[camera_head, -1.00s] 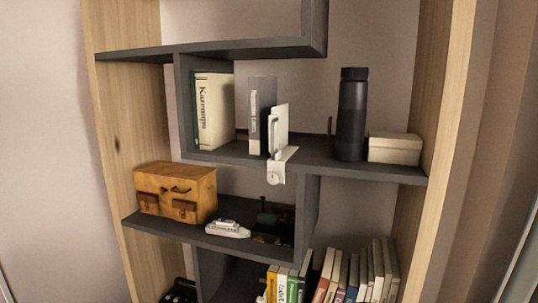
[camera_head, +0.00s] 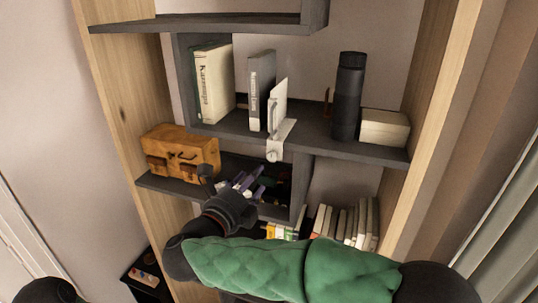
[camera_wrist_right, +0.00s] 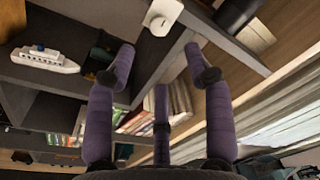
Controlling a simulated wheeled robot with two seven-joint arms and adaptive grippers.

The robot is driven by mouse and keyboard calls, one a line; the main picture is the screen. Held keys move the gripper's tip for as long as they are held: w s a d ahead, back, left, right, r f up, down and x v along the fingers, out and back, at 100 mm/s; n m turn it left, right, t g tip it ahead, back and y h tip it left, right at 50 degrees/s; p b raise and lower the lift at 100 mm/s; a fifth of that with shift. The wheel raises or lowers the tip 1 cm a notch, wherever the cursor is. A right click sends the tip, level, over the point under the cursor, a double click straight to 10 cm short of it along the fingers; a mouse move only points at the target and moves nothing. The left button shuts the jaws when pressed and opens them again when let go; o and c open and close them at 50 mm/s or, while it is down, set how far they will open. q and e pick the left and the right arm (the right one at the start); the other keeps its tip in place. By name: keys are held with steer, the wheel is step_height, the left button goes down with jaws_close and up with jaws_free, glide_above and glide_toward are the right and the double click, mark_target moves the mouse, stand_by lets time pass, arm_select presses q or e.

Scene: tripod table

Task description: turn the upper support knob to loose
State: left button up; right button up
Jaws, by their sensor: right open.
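A white clamp-like bracket (camera_head: 283,135) sits over the front edge of the middle shelf. A small round white knob (camera_head: 272,156) is at its lower end. The right wrist view shows the knob (camera_wrist_right: 158,26) at the top centre, beyond the fingertips. My right gripper (camera_head: 243,184) has purple fingers and is below and left of the knob in the head view, apart from it. Its fingers (camera_wrist_right: 160,66) are spread open with nothing between them. My left gripper is not in view. No second knob is visible.
A white panel with a handle (camera_head: 278,104) rises above the bracket, beside books. A black bottle (camera_head: 347,98) and a pale box (camera_head: 385,127) stand to the right. A wooden chest (camera_head: 180,150) sits lower left. A toy ship (camera_wrist_right: 45,59) lies on the lower shelf.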

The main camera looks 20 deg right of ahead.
mark_target(271, 158)
steer(key=p+x, duration=0.2)
steer(key=x, duration=0.8)
steer(key=shift+d, duration=0.1)
jaws_close()
